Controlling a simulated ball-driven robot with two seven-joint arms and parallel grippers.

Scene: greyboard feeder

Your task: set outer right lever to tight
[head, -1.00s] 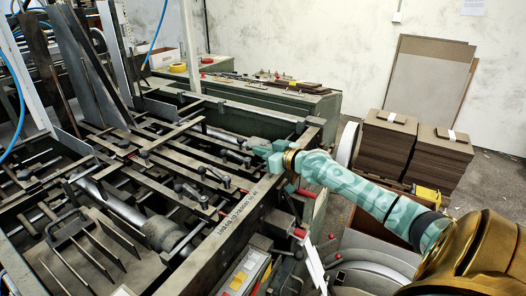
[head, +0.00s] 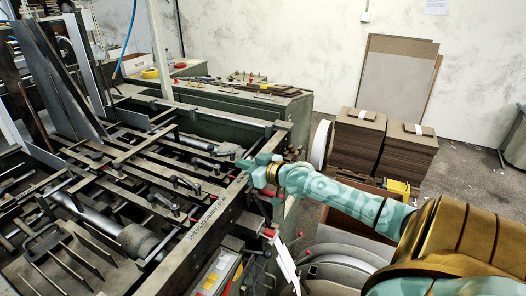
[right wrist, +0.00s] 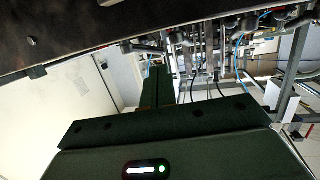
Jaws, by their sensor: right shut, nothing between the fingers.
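Several small dark levers with round knobs sit on the crossbars of the feeder. One lever (head: 205,166) lies to the left of my right gripper, and another lever (head: 183,183) is nearer and further left. I cannot tell for sure which is the outer right lever, or its setting. My right gripper (head: 243,164) is shut and empty over the right side rail of the feeder, apart from these levers. In the right wrist view its dark fingers (right wrist: 160,82) are together, with no lever between them. My left gripper is out of view.
The feeder's long side rail (head: 207,222) runs below the gripper. Red-tipped handles (head: 268,233) stand out from the outer side. A green cabinet (head: 240,108) is behind; brown board stacks (head: 357,140) stand right. Metal bars hang close in the wrist view.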

